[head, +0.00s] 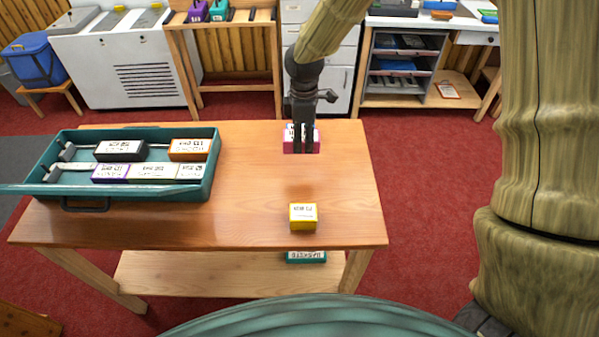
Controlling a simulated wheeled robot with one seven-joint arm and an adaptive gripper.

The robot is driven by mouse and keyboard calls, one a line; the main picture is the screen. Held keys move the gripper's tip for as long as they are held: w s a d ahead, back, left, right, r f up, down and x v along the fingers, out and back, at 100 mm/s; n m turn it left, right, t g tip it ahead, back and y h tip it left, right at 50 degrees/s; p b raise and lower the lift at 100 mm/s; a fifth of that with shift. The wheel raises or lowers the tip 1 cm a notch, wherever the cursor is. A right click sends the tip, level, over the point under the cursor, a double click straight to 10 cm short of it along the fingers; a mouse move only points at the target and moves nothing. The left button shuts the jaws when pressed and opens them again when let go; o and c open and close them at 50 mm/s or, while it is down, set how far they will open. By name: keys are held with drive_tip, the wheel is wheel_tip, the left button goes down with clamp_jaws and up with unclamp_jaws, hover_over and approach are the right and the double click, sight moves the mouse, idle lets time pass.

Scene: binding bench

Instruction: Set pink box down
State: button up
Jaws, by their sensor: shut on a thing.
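The pink box (301,146) has a white label on top and is at the far right part of the wooden table, near its back edge. My gripper (302,146) points down and is shut on the pink box, its dark fingers covering the middle of the box. I cannot tell whether the box touches the tabletop or hangs just above it.
A teal tray (68,205) on the table's left holds several labelled boxes. A yellow box (303,216) stands near the table's front edge. A teal box (306,257) lies on the lower shelf (220,275). The middle of the tabletop (255,180) is clear.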

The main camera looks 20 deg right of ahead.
sight(303, 171)
drive_tip(key=shift+o, duration=0.2)
drive_tip(key=shift+f+p, duration=1.15)
drive_tip(key=shift+f, duration=3.85)
drive_tip(key=shift+f, duration=0.2)
drive_tip(key=shift+c, duration=0.2)
drive_tip(key=o, duration=1.1)
drive_tip(key=shift+r, duration=0.15)
drive_tip(key=shift+r+b, duration=1.45)
drive_tip(key=shift+r, duration=4.6)
